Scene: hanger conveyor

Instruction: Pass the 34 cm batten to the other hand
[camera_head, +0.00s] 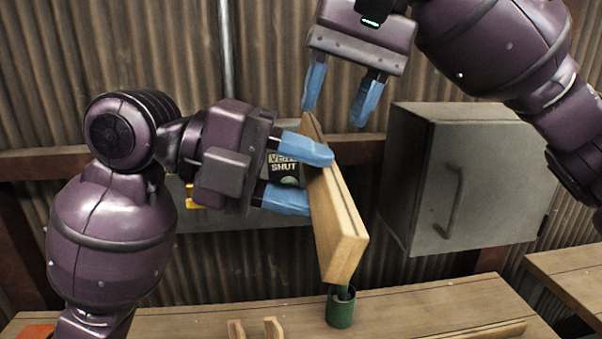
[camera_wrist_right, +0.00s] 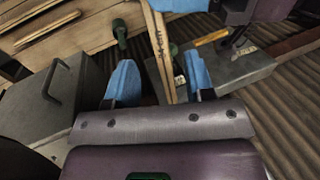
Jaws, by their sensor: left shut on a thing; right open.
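The batten (camera_head: 338,222) is a pale wooden bar held in the air, tilted, its near end low and its far end up toward the right gripper. My left gripper (camera_head: 320,180) is shut on it around its middle, with blue fingers. My right gripper (camera_head: 333,112) is open above the batten's upper end, fingers pointing down. In the right wrist view, the batten (camera_wrist_right: 158,38) runs up between the two open fingers of the right gripper (camera_wrist_right: 160,75). I cannot tell whether either right finger touches it.
A bench (camera_head: 440,300) lies below, with a green cup (camera_head: 341,309) under the batten and small wooden uprights (camera_head: 272,327) at the front. A grey cabinet (camera_head: 400,180) with a handle hangs at the right. A grey panel with a sign (camera_head: 284,168) is behind the left gripper.

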